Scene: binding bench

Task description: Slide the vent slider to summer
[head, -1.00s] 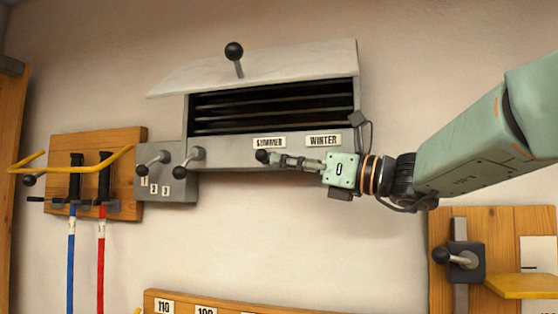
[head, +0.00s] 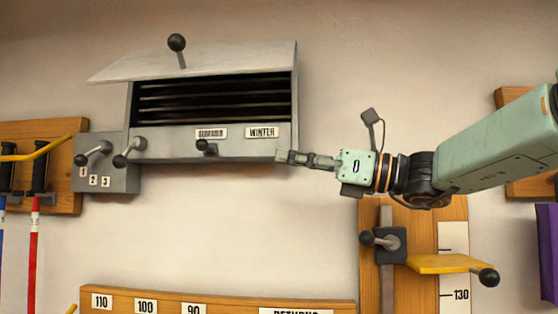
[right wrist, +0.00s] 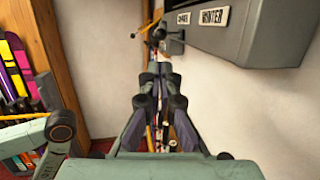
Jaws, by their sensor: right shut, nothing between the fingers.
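The vent slider's dark knob (head: 205,147) sits on the grey vent box's (head: 150,143) lower face, under the left label, SUMMER (head: 211,133), which is blurred now. The WINTER label (head: 262,132) is to the right, with no knob under it. My right gripper (head: 281,156) is shut and empty, pointing left at the box's lower right corner. It is well to the right of the knob and apart from it. In the right wrist view its closed fingers (right wrist: 160,72) point ahead, with the WINTER label (right wrist: 214,17) above right. My left gripper is not in view.
A black-knobbed lever (head: 177,44) stands on the vent's hood. Two more levers are on the numbered box (head: 105,178) at left. A lever on a rail (head: 388,244) and a yellow arm (head: 445,264) are below my right arm. The wall below the vent is clear.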

